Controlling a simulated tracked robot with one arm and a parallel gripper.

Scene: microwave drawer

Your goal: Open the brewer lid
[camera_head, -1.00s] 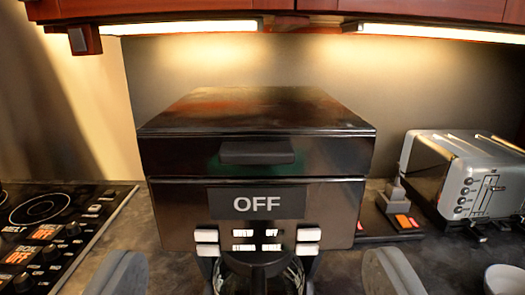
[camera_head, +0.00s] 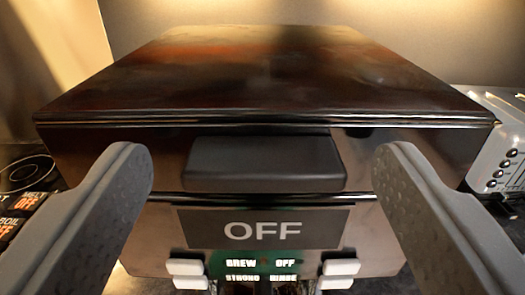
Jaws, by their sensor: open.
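The brewer (camera_head: 290,258) is a black box-shaped coffee machine filling the middle of the view, with an "OFF" display and white buttons on its front. Its lid (camera_head: 270,75) is the flat, glossy dark top section and is shut. A black handle (camera_head: 264,163) sticks out from the lid's front, just above the display. My gripper (camera_head: 262,170) is open and empty. Its two grey fingers stand left and right of the handle, with a gap to it on each side. How far the fingertips are from the front face is hard to tell. The brewer's lower part is out of view.
A silver toaster (camera_head: 498,145) stands close to the right of the brewer. A wall rises behind the brewer. The space above the lid looks clear.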

